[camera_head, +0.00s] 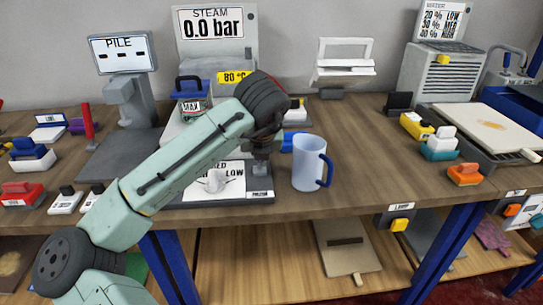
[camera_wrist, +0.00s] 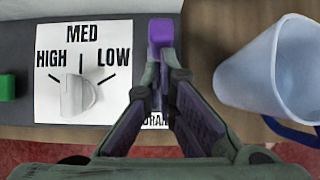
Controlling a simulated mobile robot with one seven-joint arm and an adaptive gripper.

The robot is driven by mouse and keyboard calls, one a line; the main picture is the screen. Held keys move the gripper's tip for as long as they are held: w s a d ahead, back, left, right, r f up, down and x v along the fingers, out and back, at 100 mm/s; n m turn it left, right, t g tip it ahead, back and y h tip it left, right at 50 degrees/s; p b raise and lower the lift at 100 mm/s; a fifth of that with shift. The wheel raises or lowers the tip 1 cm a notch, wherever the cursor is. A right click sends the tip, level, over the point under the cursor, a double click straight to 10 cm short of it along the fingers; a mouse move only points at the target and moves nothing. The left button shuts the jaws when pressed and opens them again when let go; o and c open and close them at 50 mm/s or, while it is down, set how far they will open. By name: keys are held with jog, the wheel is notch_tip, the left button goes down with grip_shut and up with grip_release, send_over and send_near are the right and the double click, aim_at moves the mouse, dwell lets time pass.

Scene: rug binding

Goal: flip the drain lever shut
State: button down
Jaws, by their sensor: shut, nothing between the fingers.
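A purple drain lever (camera_wrist: 161,36) shows in the wrist view just beyond my fingertips, on the right part of the grey dial panel (camera_wrist: 108,141). A partly covered label, seemingly DRAIN (camera_wrist: 155,121), lies beneath the fingers. My gripper (camera_wrist: 161,68) is shut and empty, with its tips close to the lever; I cannot tell whether they touch. In the head view my gripper (camera_head: 261,174) is over the panel's right end and hides the lever. The lever's base and exact tilt are hidden.
A white dial knob (camera_wrist: 78,97) stands left of my gripper, pointing near MED. A pale mug (camera_head: 309,164) with a blue handle stands close on the right. The steamer (camera_head: 214,45) reads 0.0 bar behind. Bare wooden bench (camera_head: 365,170) lies right of the mug.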

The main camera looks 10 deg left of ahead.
jog(key=shift+w+a+r+p, duration=0.2)
jog(key=shift+w+a+p, duration=0.05)
jog(key=shift+w, duration=0.3)
jog(key=shift+w+a+r+p, duration=0.2)
jog(key=shift+w+p, duration=0.05)
jog(key=shift+w, duration=0.25)
jog(key=shift+w+r, duration=0.2)
